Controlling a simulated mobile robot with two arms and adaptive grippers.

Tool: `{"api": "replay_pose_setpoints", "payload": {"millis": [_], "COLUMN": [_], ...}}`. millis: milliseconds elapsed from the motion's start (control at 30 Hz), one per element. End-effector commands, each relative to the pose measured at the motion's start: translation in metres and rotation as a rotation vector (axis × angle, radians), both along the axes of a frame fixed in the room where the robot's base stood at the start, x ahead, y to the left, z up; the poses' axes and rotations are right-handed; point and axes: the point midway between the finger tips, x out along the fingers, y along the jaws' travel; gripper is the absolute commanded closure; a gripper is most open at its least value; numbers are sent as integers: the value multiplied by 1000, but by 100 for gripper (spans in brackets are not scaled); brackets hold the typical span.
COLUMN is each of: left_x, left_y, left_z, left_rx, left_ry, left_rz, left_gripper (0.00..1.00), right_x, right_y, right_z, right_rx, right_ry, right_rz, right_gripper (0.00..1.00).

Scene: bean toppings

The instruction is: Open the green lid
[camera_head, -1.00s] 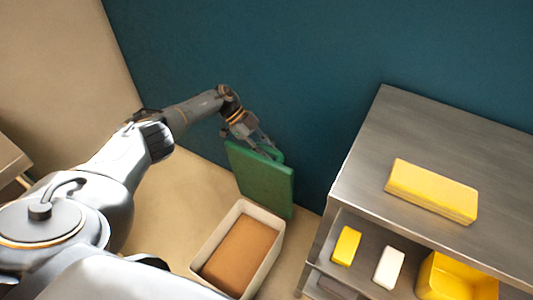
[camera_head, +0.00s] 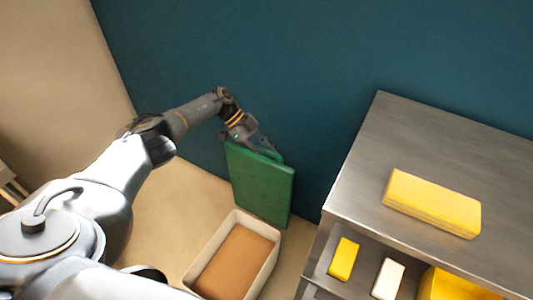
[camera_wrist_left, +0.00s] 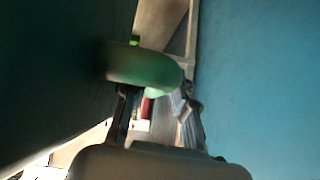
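The green lid (camera_head: 262,187) stands steeply upright at the far side of a pale open bin (camera_head: 190,283) that holds a brown filling (camera_head: 236,262). My left gripper (camera_head: 262,146) is at the lid's top edge, on its wall side. In the left wrist view, its two fingers (camera_wrist_left: 158,108) stand apart, with a gap between them. A rounded green handle (camera_wrist_left: 145,68) is at the fingertips; I cannot tell whether they touch it. The dark lid face fills the left of that view. My right gripper is not in view.
A blue wall (camera_head: 300,60) rises close behind the lid. A metal cabinet (camera_head: 375,150) stands at the right, with a yellow block (camera_head: 432,203) on top. On its shelf are a small yellow item (camera_head: 343,259), a white item (camera_head: 388,279) and a yellow container (camera_head: 450,287).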

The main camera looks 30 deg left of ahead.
Motion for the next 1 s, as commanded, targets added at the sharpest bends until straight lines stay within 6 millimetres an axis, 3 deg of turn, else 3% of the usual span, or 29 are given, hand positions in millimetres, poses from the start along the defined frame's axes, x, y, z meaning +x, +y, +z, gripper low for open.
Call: {"api": "replay_pose_setpoints", "payload": {"millis": [67, 467, 1000], "left_x": [0, -1, -5], "left_y": [0, 5, 75], "left_z": [0, 4, 74], "left_rx": [0, 1, 1], "left_ry": [0, 2, 0], "left_rz": [0, -1, 3], "left_gripper": [53, 53, 53], "right_x": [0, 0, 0], "right_y": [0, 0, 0], "right_z": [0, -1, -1], "right_rx": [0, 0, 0], "right_ry": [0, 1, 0], "right_rz": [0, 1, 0], "right_gripper": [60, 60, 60]}}
